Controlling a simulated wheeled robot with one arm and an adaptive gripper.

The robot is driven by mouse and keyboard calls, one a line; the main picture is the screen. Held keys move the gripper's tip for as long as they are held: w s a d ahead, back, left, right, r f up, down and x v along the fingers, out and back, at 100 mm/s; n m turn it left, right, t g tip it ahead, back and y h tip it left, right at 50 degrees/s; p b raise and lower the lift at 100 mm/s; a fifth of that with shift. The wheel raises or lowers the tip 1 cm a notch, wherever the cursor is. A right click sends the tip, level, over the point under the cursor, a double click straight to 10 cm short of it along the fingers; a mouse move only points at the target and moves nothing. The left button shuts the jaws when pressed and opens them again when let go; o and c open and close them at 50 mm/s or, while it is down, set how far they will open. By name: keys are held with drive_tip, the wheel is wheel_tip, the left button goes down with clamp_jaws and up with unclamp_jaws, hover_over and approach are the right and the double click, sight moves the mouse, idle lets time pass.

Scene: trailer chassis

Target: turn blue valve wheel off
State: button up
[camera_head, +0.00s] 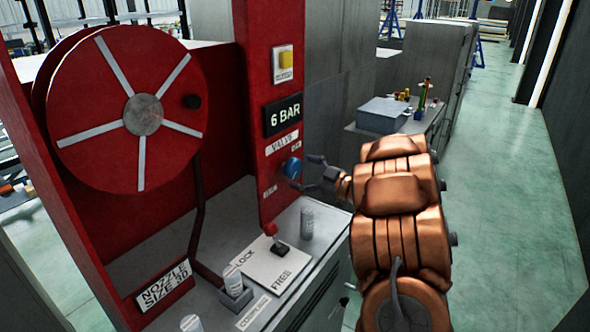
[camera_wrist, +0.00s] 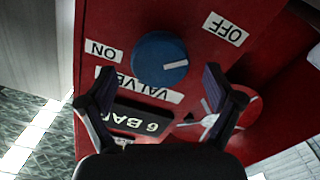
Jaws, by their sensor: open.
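The blue valve wheel (camera_head: 291,168) is on the red panel (camera_head: 268,110), below the VALVE label. In the wrist view the blue wheel (camera_wrist: 158,57) is seen face-on, with a white pointer line aimed right. The ON label (camera_wrist: 103,50) is left of it and the OFF label (camera_wrist: 226,29) is up and to the right. My gripper (camera_head: 310,172) is open and empty in front of the wheel. In the wrist view its fingers (camera_wrist: 158,78) are spread to either side of the wheel, slightly below it. They appear apart from it.
A red hose reel (camera_head: 143,113) is left of the panel. A black 6 BAR sign (camera_head: 283,114) and a yellow button (camera_head: 285,58) are above the wheel. Below stand a red-knobbed lever (camera_head: 273,238) and a white cylinder (camera_head: 307,222). Green floor (camera_head: 500,200) is clear on the right.

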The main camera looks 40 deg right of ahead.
drive_tip(key=v, duration=0.8)
drive_tip(key=shift+s, duration=0.25)
drive_tip(key=shift+d, duration=0.1)
drive_tip(key=w+d+r+m+g+h, duration=0.2)
drive_tip(key=w+d+r+m+h, duration=0.15)
drive_tip(key=w+h, duration=0.4)
drive_tip(key=s+a+f+m+g+y, duration=0.1)
drive_tip(key=s+a+f+g, duration=0.3)
drive_tip(key=s+a, duration=1.4)
drive_tip(key=s+a+f+m+g, duration=0.4)
drive_tip(key=s+a+g, duration=0.8)
drive_tip(key=s+a, duration=0.6)
drive_tip(key=shift+s+a+f+g+y, duration=0.4)
drive_tip(key=shift+s+f, duration=0.1)
drive_tip(key=shift+s, duration=0.6)
